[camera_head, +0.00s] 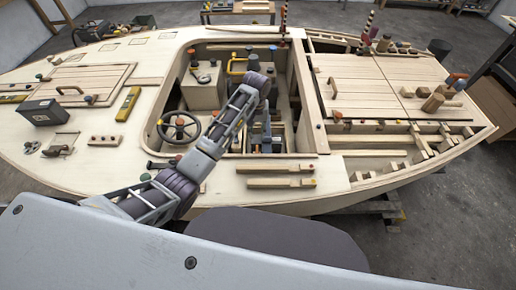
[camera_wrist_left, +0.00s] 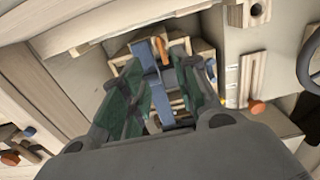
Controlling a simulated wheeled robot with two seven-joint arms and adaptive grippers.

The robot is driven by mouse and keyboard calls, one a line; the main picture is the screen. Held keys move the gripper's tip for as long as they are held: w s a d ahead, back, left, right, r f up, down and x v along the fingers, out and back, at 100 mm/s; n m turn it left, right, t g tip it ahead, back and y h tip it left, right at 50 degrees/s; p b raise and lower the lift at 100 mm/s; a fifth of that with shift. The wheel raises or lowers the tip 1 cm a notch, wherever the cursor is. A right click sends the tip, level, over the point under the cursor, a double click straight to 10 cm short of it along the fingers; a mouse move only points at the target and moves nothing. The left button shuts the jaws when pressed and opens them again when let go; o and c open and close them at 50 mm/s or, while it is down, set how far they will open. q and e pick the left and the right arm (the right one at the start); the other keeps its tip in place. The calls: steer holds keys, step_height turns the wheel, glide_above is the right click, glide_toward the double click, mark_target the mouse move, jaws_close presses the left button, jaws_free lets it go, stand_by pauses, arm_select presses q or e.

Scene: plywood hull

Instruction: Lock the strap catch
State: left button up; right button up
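My left arm reaches from the lower left over the hull and bends down into the cockpit. My left gripper (camera_head: 266,136) is low in the cockpit, pointing down and partly hidden by its own wrist. In the left wrist view, the two fingers of the left gripper (camera_wrist_left: 172,80) stand apart. Between and beyond them are a blue strap-like piece (camera_wrist_left: 146,56) and a small orange part (camera_wrist_left: 160,50), which may belong to the strap catch. I cannot tell whether the fingers touch them, or whether the catch is locked. My right gripper is in neither view.
A steering wheel (camera_head: 180,127) is on the cockpit's left side. A yellow handle (camera_head: 237,65) is at its back. The cockpit walls surround the gripper closely. Two wooden bars (camera_head: 281,183) lie on the near deck. A black box (camera_head: 48,112) and a yellow level (camera_head: 128,104) lie on the left deck.

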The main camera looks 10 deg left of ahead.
mark_target(257, 151)
arm_select(q)
steer(key=shift+s+f+b, duration=0.15)
steer(key=shift+f+b, duration=0.4)
steer(key=shift+f, duration=6.2)
jaws_close()
